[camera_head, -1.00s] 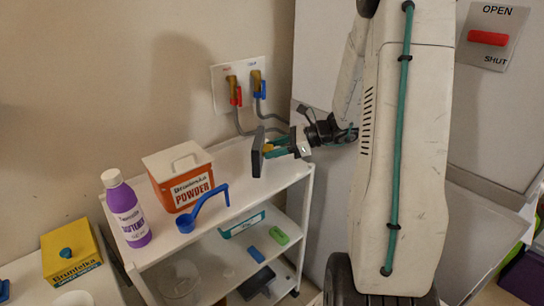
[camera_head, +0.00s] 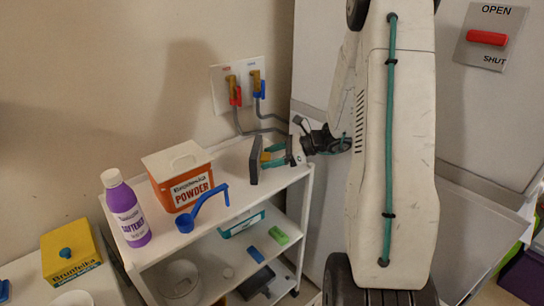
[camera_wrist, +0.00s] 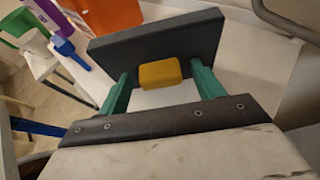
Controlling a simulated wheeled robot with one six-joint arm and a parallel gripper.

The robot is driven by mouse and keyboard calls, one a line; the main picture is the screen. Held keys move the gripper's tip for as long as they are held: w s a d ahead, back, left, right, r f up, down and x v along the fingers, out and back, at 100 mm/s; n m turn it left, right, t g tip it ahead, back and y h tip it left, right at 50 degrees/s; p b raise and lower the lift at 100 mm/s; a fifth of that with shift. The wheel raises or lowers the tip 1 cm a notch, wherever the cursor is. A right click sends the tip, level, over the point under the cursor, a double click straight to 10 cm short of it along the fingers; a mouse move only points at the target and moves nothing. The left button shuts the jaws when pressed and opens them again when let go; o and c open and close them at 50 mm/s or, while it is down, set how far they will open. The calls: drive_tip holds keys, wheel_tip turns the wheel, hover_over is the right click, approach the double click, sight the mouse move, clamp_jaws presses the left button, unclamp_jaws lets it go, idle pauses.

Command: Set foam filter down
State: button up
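The foam filter is a dark grey slab (camera_head: 254,160) with a yellow grip tab, at the right end of the cart's white top shelf. It stands upright, its lower edge at the shelf surface; I cannot tell for certain whether it bears fully on it. In the wrist view the slab (camera_wrist: 160,42) lies across the fingertips, with the yellow tab (camera_wrist: 160,73) between them. My gripper (camera_head: 273,156) is open, its green fingers (camera_wrist: 163,88) on either side of the tab with gaps to it.
The white cart shelf (camera_head: 240,180) also holds an orange powder box (camera_head: 180,178), a blue scoop (camera_head: 200,208) and a purple softener bottle (camera_head: 127,210) to the left. Wall taps with hoses (camera_head: 245,88) are behind. The shelf below holds small items.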

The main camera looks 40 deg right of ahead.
drive_tip(key=shift+r, duration=0.15)
drive_tip(key=v, duration=0.7)
drive_tip(key=shift+s+a+r, duration=0.15)
drive_tip(key=shift+a+r, duration=0.05)
drive_tip(key=shift+r, duration=0.1)
drive_tip(key=s+a+r+n+g+h, duration=0.1)
drive_tip(key=s+a+r+n+g, duration=0.25)
drive_tip(key=a+n, duration=0.4)
drive_tip(key=s+a+r+n+g, duration=0.3)
drive_tip(key=a+r+n+g, duration=0.15)
drive_tip(key=a, duration=0.55)
drive_tip(key=s+a+r+n+h, duration=0.2)
drive_tip(key=s+a+n+h, duration=0.1)
drive_tip(key=s+n, duration=0.4)
drive_tip(key=s+a+r+n+h, duration=0.2)
drive_tip(key=s+a+n+h, duration=0.1)
drive_tip(key=s+n+h, duration=0.2)
drive_tip(key=shift+s+r+n+h, duration=0.2)
drive_tip(key=shift+s+n+h, duration=0.2)
drive_tip(key=shift+s+n, duration=1.4)
